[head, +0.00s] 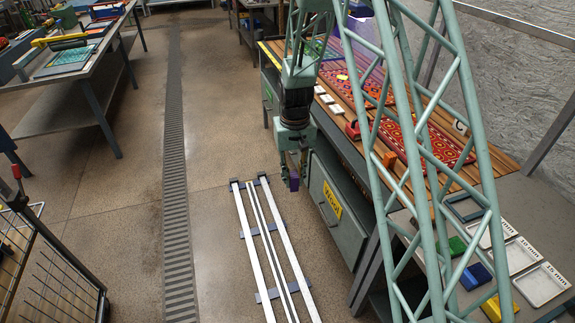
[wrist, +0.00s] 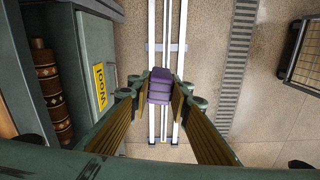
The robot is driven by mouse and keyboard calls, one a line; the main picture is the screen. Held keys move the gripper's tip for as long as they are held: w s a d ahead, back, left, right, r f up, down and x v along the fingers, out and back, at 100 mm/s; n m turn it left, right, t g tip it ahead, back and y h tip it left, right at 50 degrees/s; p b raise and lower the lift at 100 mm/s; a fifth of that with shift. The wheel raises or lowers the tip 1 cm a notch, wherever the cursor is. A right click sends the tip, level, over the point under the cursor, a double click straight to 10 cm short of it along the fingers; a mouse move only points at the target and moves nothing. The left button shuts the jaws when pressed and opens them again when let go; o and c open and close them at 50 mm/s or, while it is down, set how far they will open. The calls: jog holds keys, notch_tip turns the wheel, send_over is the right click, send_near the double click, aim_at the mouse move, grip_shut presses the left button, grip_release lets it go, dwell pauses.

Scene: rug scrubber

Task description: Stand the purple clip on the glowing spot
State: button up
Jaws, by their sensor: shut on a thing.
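The purple clip (head: 294,184) is a small block at the lower end of my gripper (head: 293,168) in the head view. It hangs over the floor, beside the bench's drawer front. In the wrist view the purple clip (wrist: 160,86) sits between the fingers of my gripper (wrist: 160,80), which are shut on it. A faint purple glow (head: 376,76) shows over the bench top near the red patterned rugs, partly behind my lattice arm. I cannot make out the exact edge of the glowing spot.
White floor rails (head: 262,250) run below the clip. The slatted bench holds red rugs (head: 410,135), white blocks (head: 328,98) and a red piece (head: 353,130). Trays (head: 541,284) and coloured blocks (head: 475,275) lie at the near end. A yellow-labelled drawer (head: 333,200) stands close by.

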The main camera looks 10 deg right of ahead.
jog(key=w+r+m, duration=0.1)
jog(key=w+r, duration=0.3)
jog(key=r, duration=0.5)
jog(key=w+r+m, duration=0.1)
jog(key=w+r, duration=0.3)
jog(key=r, duration=0.6)
jog(key=shift+r+m, duration=0.3)
jog(key=shift+m, duration=0.1)
